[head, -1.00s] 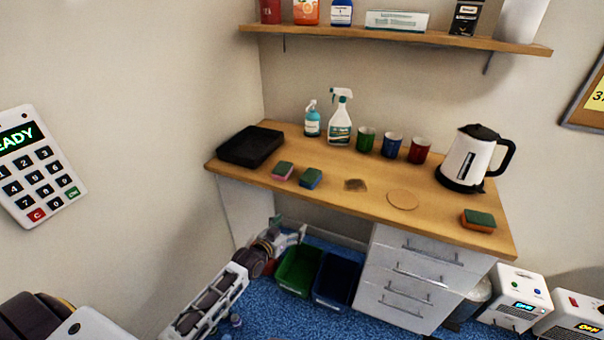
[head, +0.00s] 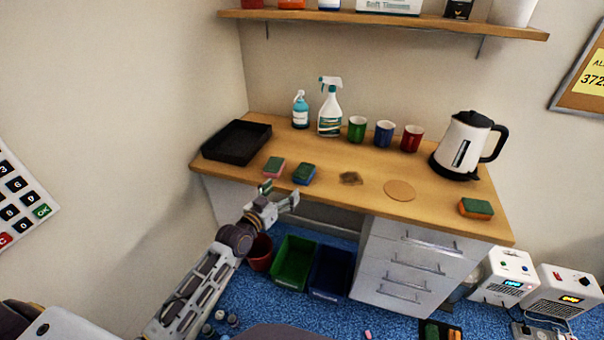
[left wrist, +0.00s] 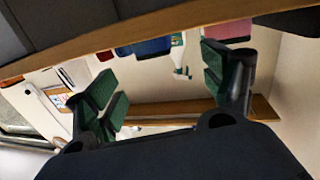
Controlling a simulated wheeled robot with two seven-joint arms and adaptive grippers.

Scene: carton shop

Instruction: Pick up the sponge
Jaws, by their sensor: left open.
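Three sponges lie on the wooden counter (head: 335,202). A pink sponge with a green top (head: 273,167) and a blue one with a green top (head: 304,174) lie near the front left. An orange one with a green top (head: 475,208) is at the right end. My left gripper (head: 280,193) is open and empty just in front of the counter edge, below the pink and blue sponges. The tilted left wrist view shows its spread green-padded fingers (left wrist: 160,85), with the blue sponge (left wrist: 152,47) and pink sponge (left wrist: 228,32) beyond them. My right gripper is out of view.
A black tray (head: 237,142) is left of the sponges. Spray bottle (head: 330,108), mugs (head: 384,134) and kettle (head: 462,145) stand behind. A brown stain (head: 350,178) and round coaster (head: 400,190) lie mid-counter. Green bin (head: 292,264) and blue bin (head: 330,273) stand below.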

